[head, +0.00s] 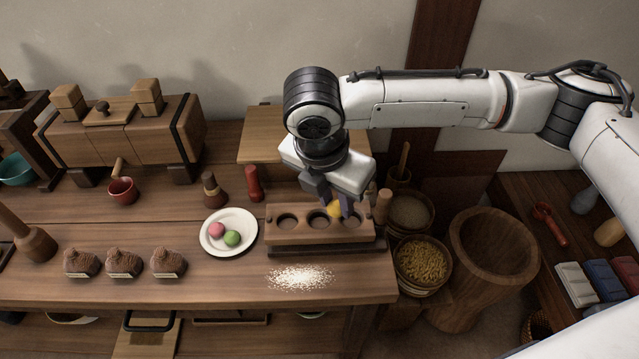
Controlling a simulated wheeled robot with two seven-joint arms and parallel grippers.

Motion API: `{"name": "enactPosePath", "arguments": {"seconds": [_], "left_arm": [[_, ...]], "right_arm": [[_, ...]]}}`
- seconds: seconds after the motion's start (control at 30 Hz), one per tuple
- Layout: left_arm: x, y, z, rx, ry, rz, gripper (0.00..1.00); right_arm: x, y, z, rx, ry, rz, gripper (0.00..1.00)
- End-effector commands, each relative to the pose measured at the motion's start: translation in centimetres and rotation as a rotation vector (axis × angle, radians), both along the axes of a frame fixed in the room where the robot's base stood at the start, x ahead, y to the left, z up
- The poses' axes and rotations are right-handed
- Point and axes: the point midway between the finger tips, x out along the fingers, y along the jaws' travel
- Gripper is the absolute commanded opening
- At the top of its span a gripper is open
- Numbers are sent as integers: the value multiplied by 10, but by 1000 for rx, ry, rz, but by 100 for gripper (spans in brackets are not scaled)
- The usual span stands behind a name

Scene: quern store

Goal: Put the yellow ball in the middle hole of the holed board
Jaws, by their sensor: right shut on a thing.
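The holed board (280,237) is a wooden block with a row of three dark round holes, standing near the front right of the bench. The left hole and the middle hole (317,219) look empty; the right hole is partly hidden by my gripper. My right gripper (337,208) comes down over the board's right half. It is shut on the yellow ball (335,211), which shows between its fingers, close to the middle hole and slightly right of it. I cannot tell the exact height of the ball over the board. My left gripper is out of view.
A white plate (210,247) with a pink ball (217,230) and a green ball (232,239) stands left of the board. White powder (300,277) lies in front. A red bottle (253,184) stands behind. Bowls and a large wooden mortar (487,250) stand at right.

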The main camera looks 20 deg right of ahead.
Motion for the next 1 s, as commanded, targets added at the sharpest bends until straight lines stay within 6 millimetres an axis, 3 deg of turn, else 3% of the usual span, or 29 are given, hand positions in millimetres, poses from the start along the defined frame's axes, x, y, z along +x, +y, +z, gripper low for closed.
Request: {"name": "enactPosePath", "arguments": {"seconds": [0.2, 0.4, 0.67, 1.0], "left_arm": [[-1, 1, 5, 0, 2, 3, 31], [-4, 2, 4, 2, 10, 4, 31], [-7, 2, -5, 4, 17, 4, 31], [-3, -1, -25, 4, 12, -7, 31]], "right_arm": [[16, 13, 4, 1, 1, 508, 4], [24, 19, 6, -1, 2, 748, 4], [25, 21, 1, -2, 3, 803, 4], [25, 21, -20, -1, 3, 801, 4]]}}
